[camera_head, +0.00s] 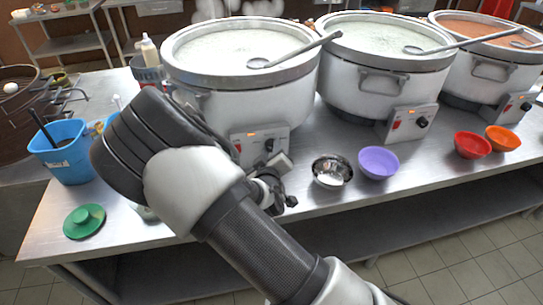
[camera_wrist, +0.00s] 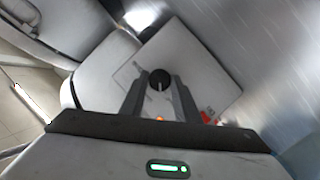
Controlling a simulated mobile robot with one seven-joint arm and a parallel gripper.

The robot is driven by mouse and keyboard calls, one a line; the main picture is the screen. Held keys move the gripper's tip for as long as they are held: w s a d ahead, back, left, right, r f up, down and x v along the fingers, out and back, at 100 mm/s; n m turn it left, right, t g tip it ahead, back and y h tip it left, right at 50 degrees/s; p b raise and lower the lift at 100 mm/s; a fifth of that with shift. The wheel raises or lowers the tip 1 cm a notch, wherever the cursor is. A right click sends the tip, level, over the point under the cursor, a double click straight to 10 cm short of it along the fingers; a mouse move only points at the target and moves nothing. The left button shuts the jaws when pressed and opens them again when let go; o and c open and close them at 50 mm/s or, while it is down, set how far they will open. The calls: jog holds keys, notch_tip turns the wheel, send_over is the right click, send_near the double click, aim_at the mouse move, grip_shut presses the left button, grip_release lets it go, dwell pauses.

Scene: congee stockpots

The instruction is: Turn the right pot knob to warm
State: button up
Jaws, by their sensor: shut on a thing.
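Three large white stockpots stand in a row: left pot (camera_head: 240,105), middle pot (camera_head: 385,90) and right pot (camera_head: 485,75). The right pot's control box (camera_head: 517,105) has a red switch and a dark knob (camera_head: 526,106), with no gripper near it. My gripper (camera_wrist: 160,88) is at the left pot's control box (camera_head: 247,137). In the wrist view its two fingers are shut on a round black knob (camera_wrist: 160,78) with a pale pointer line. My arm partly hides this contact in the head view. The knob's setting label is not readable.
On the steel counter (camera_head: 325,205) stand a metal bowl (camera_head: 332,168), purple bowl (camera_head: 378,161), red bowl (camera_head: 472,145) and orange bowl (camera_head: 502,138). A blue bin (camera_head: 65,155) and green lid (camera_head: 84,221) are at left. Ladles rest across the pots.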

jog(key=shift+a+f+n+t+h+b, duration=0.1)
jog(key=shift+n+t+h+b, duration=0.3)
jog(key=shift+n, duration=0.35)
jog(key=shift+f+n+t+h+b, duration=0.1)
jog(key=shift+n+t+h+b, duration=0.1)
jog(key=shift+n+b, duration=0.45)
jog(key=shift+r, duration=0.1)
jog(key=o, duration=1)
jog(key=shift+o, duration=0.2)
jog(key=shift+s, duration=0.1)
jog(key=s+a+r+p, duration=0.1)
jog(key=s+r, duration=0.1)
jog(key=s, duration=1.5)
jog(key=shift+a+r, duration=0.15)
jog(key=shift+r, duration=0.15)
